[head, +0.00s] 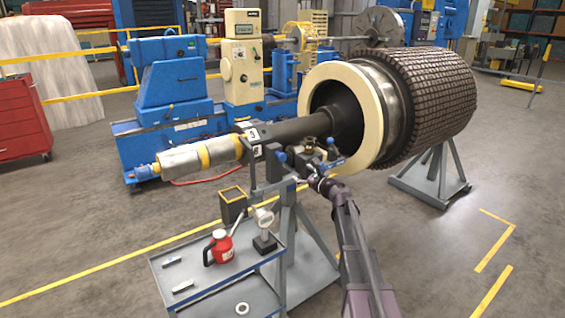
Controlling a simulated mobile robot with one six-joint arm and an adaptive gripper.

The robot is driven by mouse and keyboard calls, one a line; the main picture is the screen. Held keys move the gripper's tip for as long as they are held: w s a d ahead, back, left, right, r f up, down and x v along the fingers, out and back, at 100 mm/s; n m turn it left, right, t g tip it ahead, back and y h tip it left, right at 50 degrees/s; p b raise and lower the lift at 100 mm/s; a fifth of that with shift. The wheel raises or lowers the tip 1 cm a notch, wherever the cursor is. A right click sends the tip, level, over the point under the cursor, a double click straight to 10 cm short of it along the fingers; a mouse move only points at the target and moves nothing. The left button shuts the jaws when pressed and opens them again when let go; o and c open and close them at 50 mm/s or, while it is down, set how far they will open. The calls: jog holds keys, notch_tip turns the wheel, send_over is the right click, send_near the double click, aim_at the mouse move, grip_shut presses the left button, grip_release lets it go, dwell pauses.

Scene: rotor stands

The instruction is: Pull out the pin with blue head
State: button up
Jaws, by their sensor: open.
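A small blue knob (281,157) sits on top of the near stand, under the dark rotor shaft (290,130); it looks like the head of a pin. A second blue knob (330,141) shows a little to its right, by a brass-coloured fitting. I cannot tell for sure which one is the pin's head, and no pin shank shows. My arm reaches up from the bottom right, and my gripper (303,176) is open just below and right of the first knob. It looks empty. Contact with the stand parts cannot be made out.
The grey near stand (297,240) holds the shaft. A cart (215,292) with a red oil can (220,247), a gauge (264,224) and loose parts stands to the left. The large rotor (430,95) is behind right, on another stand (432,180).

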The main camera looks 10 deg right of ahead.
aim_at(283, 158)
jog(key=shift+w+d+r+m, duration=0.15)
jog(key=shift+w+d+m, duration=0.25)
jog(key=shift+m, duration=0.2)
jog(key=shift+w+a, duration=0.1)
jog(key=shift+a, duration=0.05)
jog(key=x, duration=1.3)
jog(key=shift+w+r, duration=0.15)
jog(key=shift+w, duration=0.2)
jog(key=shift+c, duration=0.2)
